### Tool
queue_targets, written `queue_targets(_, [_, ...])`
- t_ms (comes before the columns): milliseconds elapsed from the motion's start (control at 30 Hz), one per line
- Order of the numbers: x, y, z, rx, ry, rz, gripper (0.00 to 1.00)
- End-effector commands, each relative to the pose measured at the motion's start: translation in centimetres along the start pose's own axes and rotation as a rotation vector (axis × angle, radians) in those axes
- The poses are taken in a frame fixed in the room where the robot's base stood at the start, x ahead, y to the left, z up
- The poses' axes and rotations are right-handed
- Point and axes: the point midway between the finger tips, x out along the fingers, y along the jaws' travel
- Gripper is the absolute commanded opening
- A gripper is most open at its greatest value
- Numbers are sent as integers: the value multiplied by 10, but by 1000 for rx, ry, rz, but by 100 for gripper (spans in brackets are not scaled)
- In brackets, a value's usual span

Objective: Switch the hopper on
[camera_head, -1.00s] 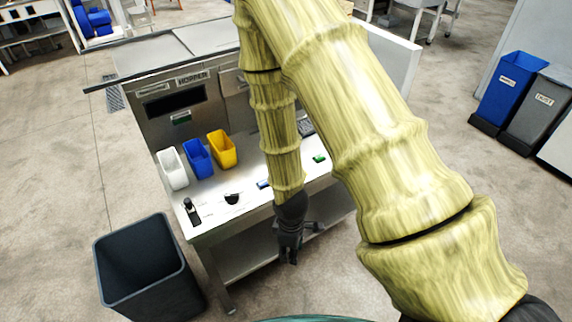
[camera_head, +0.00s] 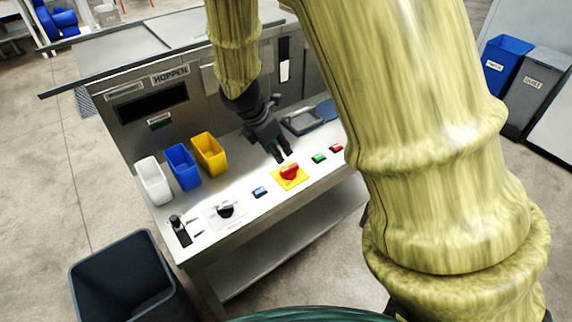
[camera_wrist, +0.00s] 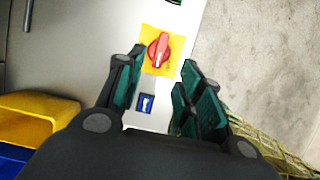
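The hopper label (camera_head: 170,76) is on the steel machine's back panel. On the worktop below, a red rotary switch (camera_head: 290,171) sits on a yellow plate (camera_head: 291,182). It also shows in the wrist view (camera_wrist: 158,50). Left of it are a blue button (camera_head: 259,192), a black knob (camera_head: 225,210) and a black lever switch (camera_head: 179,229). Right of it are a green button (camera_head: 319,158) and a red button (camera_head: 337,148). My gripper (camera_head: 282,155) is open and empty, pointing down just behind the red switch. In the wrist view its fingers (camera_wrist: 163,60) are apart.
White (camera_head: 153,180), blue (camera_head: 182,166) and yellow (camera_head: 209,154) bins stand at the worktop's left back. A tray (camera_head: 302,121) lies behind my gripper. A dark floor bin (camera_head: 120,275) stands at the left front.

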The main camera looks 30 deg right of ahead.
Motion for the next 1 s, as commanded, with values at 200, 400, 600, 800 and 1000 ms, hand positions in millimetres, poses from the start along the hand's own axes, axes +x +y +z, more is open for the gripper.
queue_targets(200, [27, -2, 0, 3, 0, -5, 37])
queue_targets(400, [53, -2, 1, 4, 1, -4, 37])
queue_targets(600, [78, -2, 1, 4, 1, -3, 37])
queue_targets(800, [95, -1, 1, 6, 1, -2, 37])
queue_targets(1000, [102, -2, 1, 6, 1, -2, 37])
